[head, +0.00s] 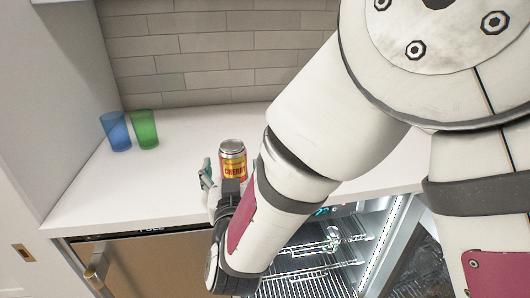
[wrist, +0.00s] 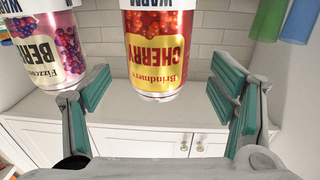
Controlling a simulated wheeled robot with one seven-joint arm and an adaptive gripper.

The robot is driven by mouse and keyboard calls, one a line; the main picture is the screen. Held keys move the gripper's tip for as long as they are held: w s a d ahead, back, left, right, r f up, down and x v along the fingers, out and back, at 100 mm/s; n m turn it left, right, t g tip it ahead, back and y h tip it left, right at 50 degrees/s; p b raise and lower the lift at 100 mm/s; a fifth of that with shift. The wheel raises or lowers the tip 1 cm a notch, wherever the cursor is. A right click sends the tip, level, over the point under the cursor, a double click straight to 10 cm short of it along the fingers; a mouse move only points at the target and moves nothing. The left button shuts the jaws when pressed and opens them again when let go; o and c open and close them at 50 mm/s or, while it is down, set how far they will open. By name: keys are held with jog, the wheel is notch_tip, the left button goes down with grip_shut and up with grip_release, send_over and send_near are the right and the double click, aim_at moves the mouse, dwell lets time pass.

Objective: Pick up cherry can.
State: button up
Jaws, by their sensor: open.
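The cherry can (head: 232,162) stands upright on the white counter, with a red and yellow label. In the wrist view the cherry can (wrist: 157,55) is upside down and lies ahead of my gripper (wrist: 161,90), in line with the gap between its teal-padded fingers. The fingers are spread apart and nothing is held. In the head view my gripper (head: 212,182) is at the can's near left side, and my arm hides part of it. I cannot tell exactly how far the fingertips are from the can.
A berry can (wrist: 46,50) stands beside the cherry can, close to one finger. It is hidden in the head view. A blue cup (head: 116,131) and a green cup (head: 144,129) stand at the left. A lit open fridge (head: 318,255) is below the counter (head: 120,195).

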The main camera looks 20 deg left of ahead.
jog(key=x, duration=0.4)
jog(key=shift+w+f, duration=0.2)
jog(key=shift+w, duration=0.15)
jog(key=c, duration=1.6)
